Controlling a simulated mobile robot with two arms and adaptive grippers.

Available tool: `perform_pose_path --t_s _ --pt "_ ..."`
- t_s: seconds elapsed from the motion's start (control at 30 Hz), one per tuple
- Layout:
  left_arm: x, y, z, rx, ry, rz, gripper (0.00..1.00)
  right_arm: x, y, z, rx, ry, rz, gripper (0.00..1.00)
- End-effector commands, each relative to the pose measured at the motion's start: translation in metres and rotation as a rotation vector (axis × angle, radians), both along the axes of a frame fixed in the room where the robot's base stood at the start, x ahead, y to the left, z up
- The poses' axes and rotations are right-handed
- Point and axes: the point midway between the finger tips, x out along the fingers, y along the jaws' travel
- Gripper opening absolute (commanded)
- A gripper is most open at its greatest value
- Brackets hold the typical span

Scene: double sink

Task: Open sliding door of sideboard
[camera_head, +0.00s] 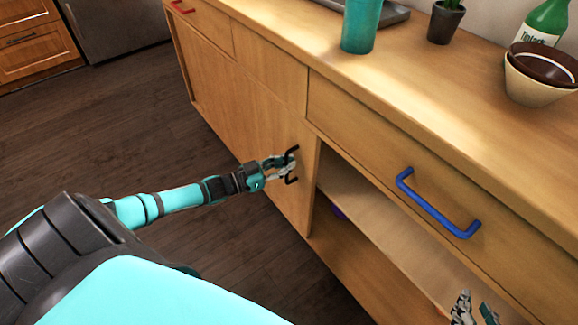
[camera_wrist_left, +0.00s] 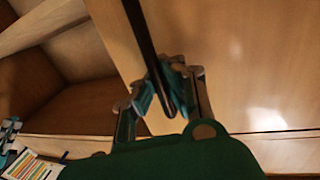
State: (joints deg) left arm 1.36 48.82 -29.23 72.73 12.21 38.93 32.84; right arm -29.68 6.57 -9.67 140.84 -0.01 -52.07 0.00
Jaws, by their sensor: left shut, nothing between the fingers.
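The sideboard's wooden sliding door (camera_head: 303,207) has a black bar handle (camera_head: 294,178) near its right edge. To its right, a compartment (camera_head: 385,215) with a shelf stands uncovered. My left gripper (camera_head: 284,164) is at the handle, its fingers shut. In the left wrist view, the dark handle (camera_wrist_left: 141,35) runs down to the fingertips (camera_wrist_left: 172,88) against the door (camera_wrist_left: 220,55). I cannot tell whether they touch it. The uncovered compartment (camera_wrist_left: 65,55) is at the left there. My right gripper (camera_head: 475,309) is at the lower right, its fingers apart, in front of the sideboard.
A drawer with a blue handle (camera_head: 435,205) is above the uncovered compartment. A purple object (camera_head: 339,212) shows inside it. On top stand a teal cup (camera_head: 361,25), a plant pot (camera_head: 445,23), stacked bowls (camera_head: 540,75) and a green bottle (camera_head: 545,22). Floor at left (camera_head: 110,130) is clear.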

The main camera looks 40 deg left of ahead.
Motion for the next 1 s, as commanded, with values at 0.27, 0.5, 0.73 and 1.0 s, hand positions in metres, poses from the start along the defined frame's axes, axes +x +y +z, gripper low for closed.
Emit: perform_pose_path --t_s 0.27,0.5,0.73,1.0 --pt "-0.003 0.001 -0.005 0.005 0.011 0.0 0.13 0.0 0.0 0.0 0.0 0.002 0.0 0.29" --pt "-0.001 0.0 -0.002 0.003 0.005 0.0 0.34 0.0 0.0 -0.001 -0.001 0.003 0.0 0.29" --pt "-0.003 0.001 -0.002 0.002 0.003 0.0 0.34 0.0 0.0 0.0 0.0 0.001 0.0 0.29" --pt "-0.041 0.022 -0.003 0.004 0.009 0.0 0.34 0.0 0.0 0.0 0.0 0.002 0.0 0.29"
